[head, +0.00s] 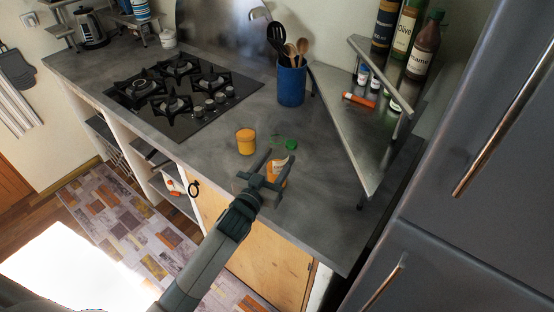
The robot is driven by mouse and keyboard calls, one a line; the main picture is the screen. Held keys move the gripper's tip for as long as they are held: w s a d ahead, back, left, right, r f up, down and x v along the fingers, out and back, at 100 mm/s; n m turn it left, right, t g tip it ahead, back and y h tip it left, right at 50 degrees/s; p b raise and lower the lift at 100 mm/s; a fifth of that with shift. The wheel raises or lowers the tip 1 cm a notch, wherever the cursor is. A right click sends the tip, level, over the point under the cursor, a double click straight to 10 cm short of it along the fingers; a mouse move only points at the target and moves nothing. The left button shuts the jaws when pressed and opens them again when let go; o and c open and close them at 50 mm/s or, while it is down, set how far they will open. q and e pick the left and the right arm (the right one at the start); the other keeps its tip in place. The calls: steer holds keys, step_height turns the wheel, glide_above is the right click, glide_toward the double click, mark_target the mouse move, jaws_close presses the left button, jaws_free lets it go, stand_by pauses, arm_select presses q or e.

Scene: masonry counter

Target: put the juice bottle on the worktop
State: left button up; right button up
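An orange juice bottle (277,170) with a white label is over the near part of the grey worktop (325,225). My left gripper (278,163) reaches in from the lower left, its fingers apart on either side of the bottle. The gripper hides part of the bottle. I cannot tell whether the fingers press on it or whether its base touches the worktop. A green cap (291,144) shows just above it; I cannot tell whether it belongs to the bottle. My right gripper is not in view.
An orange cup (245,141) stands close to the gripper's left. A black hob (183,92) lies farther left. A blue utensil holder (291,84) and a metal corner shelf (345,120) with bottles stand behind. The worktop's front right is clear.

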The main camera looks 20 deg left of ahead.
arm_select(q)
steer(key=o, duration=1.1)
steer(key=shift+f, duration=0.1)
steer(key=o, duration=0.4)
steer(key=shift+c, duration=0.2)
steer(key=shift+s, duration=0.1)
steer(key=s+a+b, duration=0.1)
steer(key=s+b, duration=0.2)
steer(key=s, duration=0.8)
steer(key=shift+s+a, duration=0.4)
